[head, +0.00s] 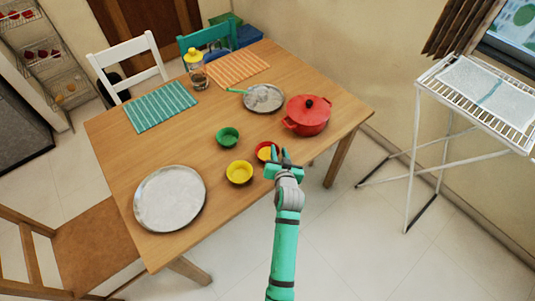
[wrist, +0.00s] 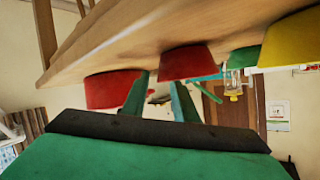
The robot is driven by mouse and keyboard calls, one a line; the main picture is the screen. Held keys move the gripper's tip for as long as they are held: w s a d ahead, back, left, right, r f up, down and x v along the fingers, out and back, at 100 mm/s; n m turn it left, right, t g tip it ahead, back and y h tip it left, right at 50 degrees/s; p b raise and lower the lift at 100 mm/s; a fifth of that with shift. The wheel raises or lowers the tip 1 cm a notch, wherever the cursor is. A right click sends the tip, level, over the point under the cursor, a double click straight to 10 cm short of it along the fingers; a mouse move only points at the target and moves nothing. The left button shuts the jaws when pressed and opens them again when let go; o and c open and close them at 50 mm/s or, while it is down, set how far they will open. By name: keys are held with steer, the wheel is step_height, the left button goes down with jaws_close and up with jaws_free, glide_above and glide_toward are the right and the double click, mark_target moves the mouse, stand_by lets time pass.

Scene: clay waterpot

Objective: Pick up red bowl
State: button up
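The small red bowl (head: 262,147) is near the table's front edge, partly hidden behind my gripper in the head view. In the wrist view, which looks upside down, the red bowl (wrist: 190,62) is just beyond the fingertips and mostly toward the right finger. My gripper (head: 281,155) is beside the bowl on its right in the head view. Its two fingers (wrist: 160,82) stand apart, with nothing held between them. I cannot tell whether a finger touches the bowl.
A yellow bowl (head: 239,173) and a green bowl (head: 228,137) stand left of the red bowl. A lidded red pot (head: 309,117) is close behind my gripper on the right. A round metal tray (head: 169,198) lies at the left on the wooden table (head: 190,138).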

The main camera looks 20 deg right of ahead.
steer(key=shift+s+d, duration=0.1)
steer(key=shift+s, duration=0.05)
steer(key=shift+a, duration=0.2)
jaws_close()
steer(key=shift+d+r, duration=0.15)
